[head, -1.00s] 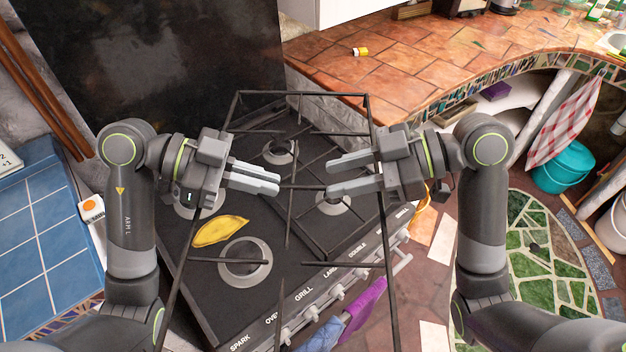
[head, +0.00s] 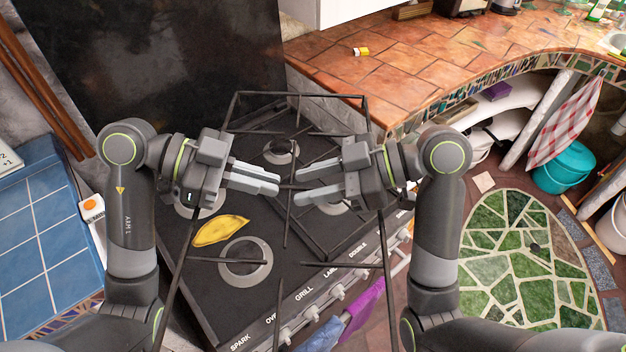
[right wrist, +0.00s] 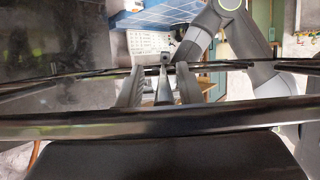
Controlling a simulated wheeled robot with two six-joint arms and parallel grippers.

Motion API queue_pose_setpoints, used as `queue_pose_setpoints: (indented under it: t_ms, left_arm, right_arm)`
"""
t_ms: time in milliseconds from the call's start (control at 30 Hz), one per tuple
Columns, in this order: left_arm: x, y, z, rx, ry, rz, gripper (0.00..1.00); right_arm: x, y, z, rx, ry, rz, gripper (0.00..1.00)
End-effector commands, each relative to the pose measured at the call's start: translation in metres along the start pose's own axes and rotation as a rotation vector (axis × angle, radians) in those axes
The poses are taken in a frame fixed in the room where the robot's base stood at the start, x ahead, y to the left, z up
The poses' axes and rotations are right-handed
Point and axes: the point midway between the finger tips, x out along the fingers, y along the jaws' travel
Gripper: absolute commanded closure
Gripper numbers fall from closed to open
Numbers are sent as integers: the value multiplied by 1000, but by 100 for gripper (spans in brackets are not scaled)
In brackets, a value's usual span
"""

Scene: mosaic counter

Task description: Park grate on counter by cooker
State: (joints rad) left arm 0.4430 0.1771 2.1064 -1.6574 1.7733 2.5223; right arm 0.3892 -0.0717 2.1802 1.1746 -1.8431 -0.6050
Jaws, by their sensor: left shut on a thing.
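The grate is a black wire frame (head: 387,265) with inward prongs, held above the cooker's black hob (head: 215,292) in the head view. My left gripper (head: 278,184) is shut on a bar of it near its middle. My right gripper (head: 300,188) faces the left one, its two fingers apart, with no bar clearly clamped. In the right wrist view my right fingers (right wrist: 160,75) stand apart, and a thick dark bar (right wrist: 160,124) crosses in front. The counter (head: 400,50) is terracotta tile, behind and right of the cooker.
A yellow item (head: 220,230) lies on the hob beside a burner. A blue tiled counter (head: 40,230) is at left. A purple cloth (head: 365,305) hangs at the cooker's front.

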Motion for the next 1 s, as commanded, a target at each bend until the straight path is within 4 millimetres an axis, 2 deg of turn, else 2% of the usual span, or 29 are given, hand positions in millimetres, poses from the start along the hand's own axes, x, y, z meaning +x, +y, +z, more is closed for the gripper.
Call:
queue_pose_setpoints:
  t_ms: [33, 200, 1000]
  left_arm:
    - [1, 0, -6, 10, 19, 2, 100]
    - [1, 0, -6, 10, 18, 1, 100]
    - [1, 1, -5, 10, 15, 3, 100]
  right_arm:
    - [1, -1, -4, -4, 12, -7, 77]
    - [1, -2, -4, -5, 13, -9, 99]
    - [0, 0, -2, -2, 5, -3, 100]
